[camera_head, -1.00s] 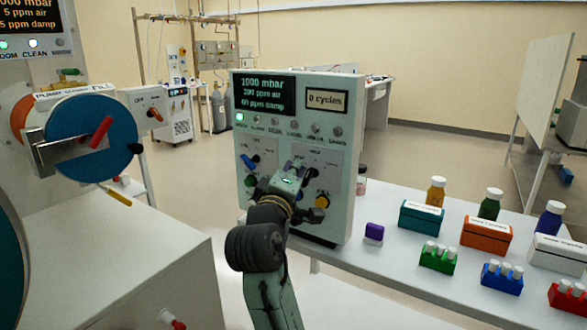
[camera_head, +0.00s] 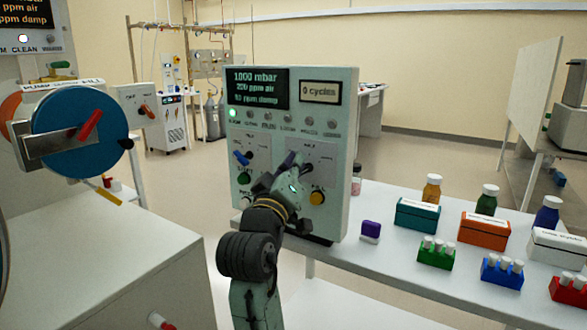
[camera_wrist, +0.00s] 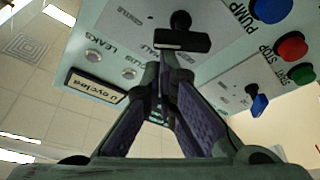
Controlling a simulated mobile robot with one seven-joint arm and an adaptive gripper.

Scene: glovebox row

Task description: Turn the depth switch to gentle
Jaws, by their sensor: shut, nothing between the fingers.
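The depth switch is probably the black lever (camera_wrist: 182,40) on the pale panel in the wrist view, with a round hub and a bar-shaped handle. The word GENTLE is printed to the left of it there; part of the other lettering is hidden by my fingers. My gripper (camera_wrist: 164,68) is shut and empty, its fingertips just below the handle in that view; I cannot tell whether they touch. In the head view my gripper (camera_head: 297,172) is in front of the control panel (camera_head: 345,130) and hides much of the switch area.
A blue lever (camera_head: 241,158) and a green button (camera_head: 243,178) are left of my gripper, a yellow button (camera_head: 317,198) right of it. A purple block (camera_head: 371,229), boxes, bottles and vial racks stand on the white bench (camera_head: 390,265). A blue round door (camera_head: 85,135) is left.

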